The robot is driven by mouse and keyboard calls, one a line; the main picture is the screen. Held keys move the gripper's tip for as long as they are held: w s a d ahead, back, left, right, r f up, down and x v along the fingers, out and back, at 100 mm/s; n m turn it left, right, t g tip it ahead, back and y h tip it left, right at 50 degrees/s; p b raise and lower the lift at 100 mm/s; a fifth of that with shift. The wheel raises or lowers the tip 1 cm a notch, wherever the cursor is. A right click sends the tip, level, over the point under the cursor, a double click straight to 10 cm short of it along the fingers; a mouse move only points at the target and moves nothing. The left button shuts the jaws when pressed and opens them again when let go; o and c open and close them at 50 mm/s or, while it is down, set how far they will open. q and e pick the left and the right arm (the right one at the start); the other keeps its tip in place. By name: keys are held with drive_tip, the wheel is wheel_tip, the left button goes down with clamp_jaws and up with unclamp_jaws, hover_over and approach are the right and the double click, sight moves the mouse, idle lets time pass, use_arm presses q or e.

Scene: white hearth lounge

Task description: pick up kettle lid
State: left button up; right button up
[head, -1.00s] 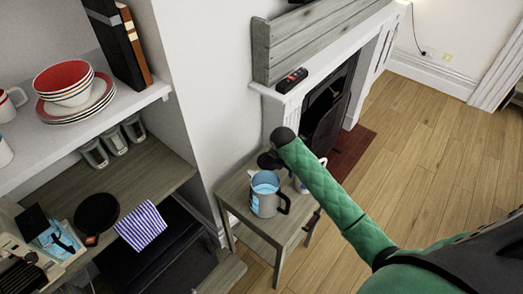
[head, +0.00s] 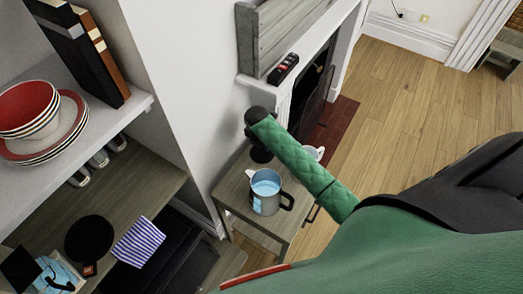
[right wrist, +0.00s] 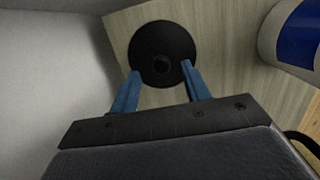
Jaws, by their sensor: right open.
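The kettle lid (right wrist: 163,45) is a round, flat black disc with a small knob in its middle. In the right wrist view it lies on a pale wooden top. My right gripper (right wrist: 161,68) is open, with its two blue fingertips over the near part of the disc, one to each side of the knob. I cannot tell whether they touch it. In the head view my right arm reaches to the small wooden side table (head: 232,190); the dark shape below its end is too small to split into gripper and lid. My left gripper is not in view.
A white vessel (head: 316,153) shows partly behind the arm. The wall and fireplace mantel (head: 318,50) are close behind. Shelves with bowls (head: 28,110) stand at left.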

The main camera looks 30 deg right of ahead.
sight(262, 148)
drive_tip(key=shift+f+p, duration=0.2)
drive_tip(key=shift+p, duration=0.15)
drive_tip(key=shift+d+f+p, duration=0.2)
drive_tip(key=shift+f+p, duration=0.2)
drive_tip(key=shift+f, duration=0.5)
drive_tip(key=shift+w+f, duration=0.1)
drive_tip(key=shift+f, duration=0.4)
drive_tip(key=c, duration=0.4)
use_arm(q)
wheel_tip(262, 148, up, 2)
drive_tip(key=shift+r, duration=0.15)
use_arm(e)
clamp_jaws()
drive_tip(key=shift+r, duration=0.15)
